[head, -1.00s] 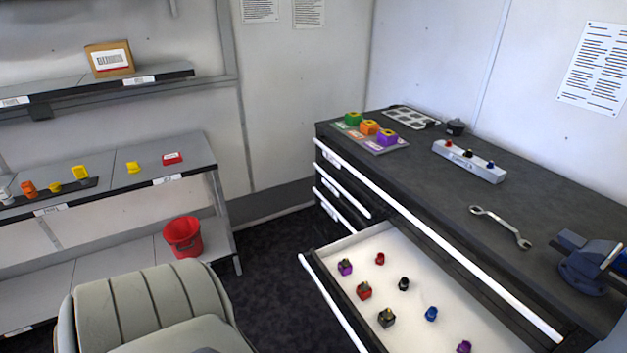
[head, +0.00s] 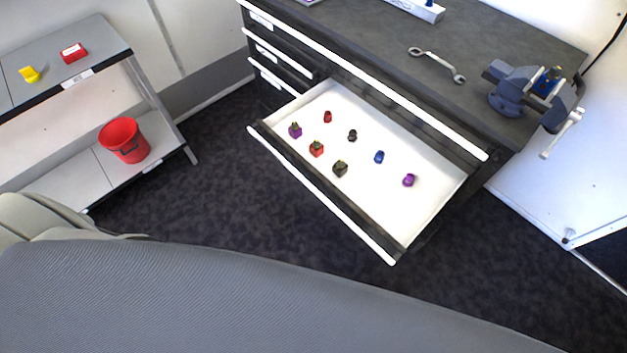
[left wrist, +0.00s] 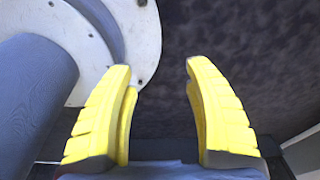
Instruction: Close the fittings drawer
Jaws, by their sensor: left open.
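The fittings drawer (head: 420,215) is pulled out from the dark workbench cabinet in the head view. Its white floor holds several small fittings, including a purple one (head: 409,180), a blue one (head: 379,157) and a red one (head: 327,116). A long white handle (head: 320,195) runs along its front edge. My left gripper (left wrist: 160,75) shows only in the left wrist view, its yellow fingers apart with nothing between them. The drawer cannot be made out in that view. My right gripper is not in view.
A wrench (head: 437,64) and a blue vise (head: 520,88) are on the benchtop. A red bucket (head: 124,140) stands on the lower shelf at left.

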